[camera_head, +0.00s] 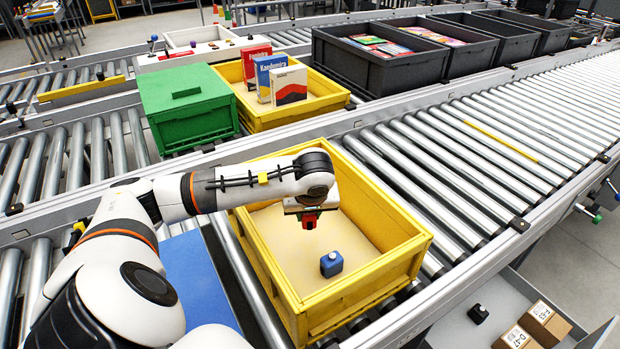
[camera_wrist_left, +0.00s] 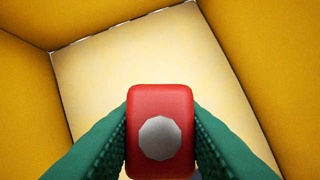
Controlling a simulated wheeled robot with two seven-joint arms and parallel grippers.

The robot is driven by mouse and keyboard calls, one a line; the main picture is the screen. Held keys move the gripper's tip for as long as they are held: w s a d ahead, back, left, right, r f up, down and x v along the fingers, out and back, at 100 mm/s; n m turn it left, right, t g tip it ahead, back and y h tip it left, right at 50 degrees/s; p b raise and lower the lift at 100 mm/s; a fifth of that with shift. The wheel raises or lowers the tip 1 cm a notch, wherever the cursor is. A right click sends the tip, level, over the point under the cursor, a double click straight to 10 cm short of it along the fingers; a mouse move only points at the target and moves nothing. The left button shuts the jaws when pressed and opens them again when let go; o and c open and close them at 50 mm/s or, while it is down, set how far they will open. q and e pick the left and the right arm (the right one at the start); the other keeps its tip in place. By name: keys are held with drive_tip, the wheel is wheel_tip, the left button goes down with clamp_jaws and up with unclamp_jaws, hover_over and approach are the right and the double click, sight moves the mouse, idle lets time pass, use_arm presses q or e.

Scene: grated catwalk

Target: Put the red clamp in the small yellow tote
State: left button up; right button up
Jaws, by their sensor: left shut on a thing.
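My left gripper (camera_head: 309,214) reaches in from the left over the near yellow tote (camera_head: 362,293). It is shut on a small red block-like thing, the red clamp (camera_head: 309,221), which appears to hang above the tote floor. In the left wrist view the red clamp (camera_wrist_left: 160,98) shows end-on with a pale round spot, between two green finger pads. The tote's tan floor and yellow walls (camera_wrist_left: 130,22) surround it in that view. My right gripper is not in view.
A second yellow tote (camera_head: 300,115) with several upright boxes stands behind, beside a closed green crate (camera_head: 187,120). Dark grey bins (camera_head: 385,75) line the back right. A blue panel (camera_head: 195,280) lies left of the near tote. Bare rollers (camera_head: 470,150) extend right.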

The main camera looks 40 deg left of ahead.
sight(309, 241)
use_arm(q)
drive_tip(key=shift+f, duration=3.25)
drive_tip(key=o, duration=1)
drive_tip(key=shift+r, duration=0.15)
drive_tip(key=shift+d+r, duration=0.1)
drive_tip(key=shift+r, duration=0.1)
drive_tip(key=v, duration=1.1)
drive_tip(key=shift+s+d+r, duration=0.15)
drive_tip(key=shift+r, duration=0.1)
